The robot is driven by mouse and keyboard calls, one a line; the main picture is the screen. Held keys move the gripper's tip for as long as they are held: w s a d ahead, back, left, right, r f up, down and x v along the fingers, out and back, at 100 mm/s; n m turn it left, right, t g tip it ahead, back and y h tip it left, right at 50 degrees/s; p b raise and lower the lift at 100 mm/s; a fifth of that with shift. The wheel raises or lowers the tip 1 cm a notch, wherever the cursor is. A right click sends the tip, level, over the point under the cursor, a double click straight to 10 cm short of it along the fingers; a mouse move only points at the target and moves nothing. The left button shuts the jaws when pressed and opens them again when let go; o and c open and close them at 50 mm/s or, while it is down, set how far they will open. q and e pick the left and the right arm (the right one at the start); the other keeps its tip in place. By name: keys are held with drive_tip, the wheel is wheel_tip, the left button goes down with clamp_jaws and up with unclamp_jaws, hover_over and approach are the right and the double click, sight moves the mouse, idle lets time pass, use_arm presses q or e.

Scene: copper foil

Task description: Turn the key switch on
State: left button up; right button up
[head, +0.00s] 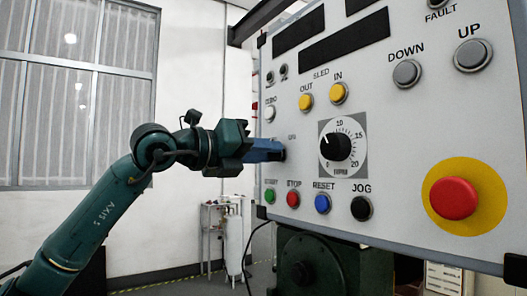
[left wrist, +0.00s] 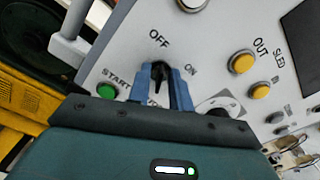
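The key switch (left wrist: 159,71) is a small black piece on the light grey panel, seen in the left wrist view. The OFF label is above it and the ON label is to its right; its narrow end points up towards OFF. My left gripper (head: 281,151) reaches the panel's left part in the head view, its blue fingers hiding the switch there. In the left wrist view the left gripper's blue fingers (left wrist: 163,84) stand one on each side of the switch. Whether they press on it is too small to tell. My right gripper is not in view.
The panel (head: 400,130) carries a black dial (head: 336,146), yellow IN and OUT buttons, a row of coloured buttons including the green START (head: 270,196), and a large red button (head: 453,198). The START button sits close to my left fingers. A barred window is at the left.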

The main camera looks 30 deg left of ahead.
use_arm(q)
clamp_jaws()
drive_tip(key=shift+m, duration=0.4)
drive_tip(key=m, duration=0.3)
drive_tip(key=m+p, duration=0.1)
drive_tip(key=m, duration=0.7)
drive_tip(key=shift+s+d+p, duration=0.1)
drive_tip(key=shift+d+p, duration=0.15)
drive_tip(key=shift+p, duration=0.05)
idle(0.5)
drive_tip(key=shift+o, duration=0.8)
unclamp_jaws()
